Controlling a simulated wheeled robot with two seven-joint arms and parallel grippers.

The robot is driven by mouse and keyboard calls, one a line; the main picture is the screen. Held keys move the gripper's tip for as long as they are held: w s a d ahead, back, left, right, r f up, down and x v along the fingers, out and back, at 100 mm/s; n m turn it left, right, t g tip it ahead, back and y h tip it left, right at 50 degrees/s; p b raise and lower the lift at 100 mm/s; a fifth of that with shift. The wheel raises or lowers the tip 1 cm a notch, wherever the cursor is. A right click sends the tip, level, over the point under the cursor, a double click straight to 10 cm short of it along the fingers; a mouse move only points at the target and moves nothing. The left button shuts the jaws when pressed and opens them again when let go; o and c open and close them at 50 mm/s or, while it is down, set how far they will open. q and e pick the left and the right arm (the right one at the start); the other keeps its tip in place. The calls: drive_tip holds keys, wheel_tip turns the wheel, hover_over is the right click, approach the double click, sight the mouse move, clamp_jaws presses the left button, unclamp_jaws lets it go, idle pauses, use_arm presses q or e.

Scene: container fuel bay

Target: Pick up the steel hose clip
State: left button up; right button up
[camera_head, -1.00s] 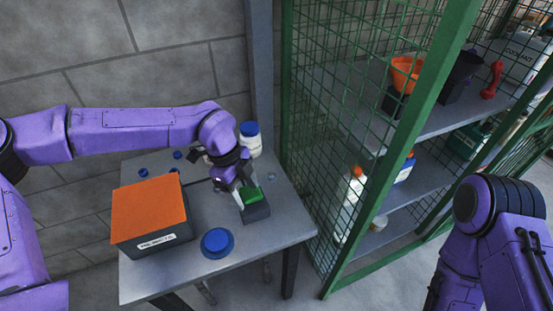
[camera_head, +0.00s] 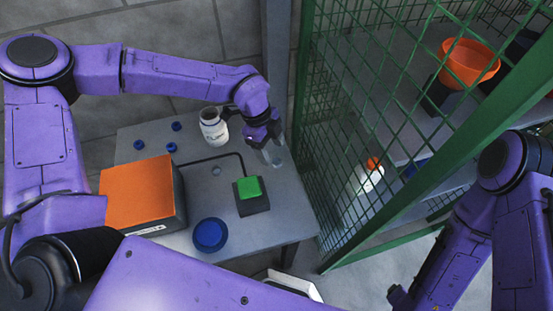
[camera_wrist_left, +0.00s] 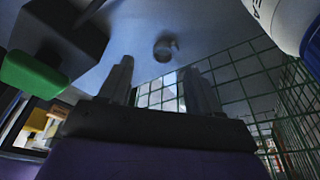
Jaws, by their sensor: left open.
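The steel hose clip (camera_head: 277,162) is a small grey ring near the table's right edge in the head view. In the left wrist view it lies on the tabletop (camera_wrist_left: 166,46), beyond my fingertips and between their lines. My left gripper (camera_head: 273,151) points down close to the clip in the head view. Its two fingers stand apart in the left wrist view (camera_wrist_left: 158,78), with nothing between them. I cannot tell the exact height of the fingertips above the table.
A green button on a dark block (camera_head: 250,190), an orange-topped box (camera_head: 140,195) and a blue round piece (camera_head: 210,235) are on the table. A green mesh cage (camera_head: 335,120) stands close at the right.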

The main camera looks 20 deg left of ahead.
sight(276, 160)
use_arm(q)
drive_tip(key=f, duration=0.3)
drive_tip(key=shift+w+d+f+p, duration=0.3)
drive_tip(key=shift+w+f, duration=0.05)
drive_tip(key=shift+w, duration=0.05)
drive_tip(key=shift+d+f, duration=0.1)
drive_tip(key=shift+f, duration=0.25)
drive_tip(key=shift+s+r, duration=0.1)
drive_tip(key=shift+s, duration=0.15)
drive_tip(key=shift+w, duration=0.1)
drive_tip(key=c, duration=1)
drive_tip(key=shift+c, duration=0.2)
use_arm(e)
drive_tip(key=shift+w+r, duration=0.25)
drive_tip(key=shift+r, duration=0.15)
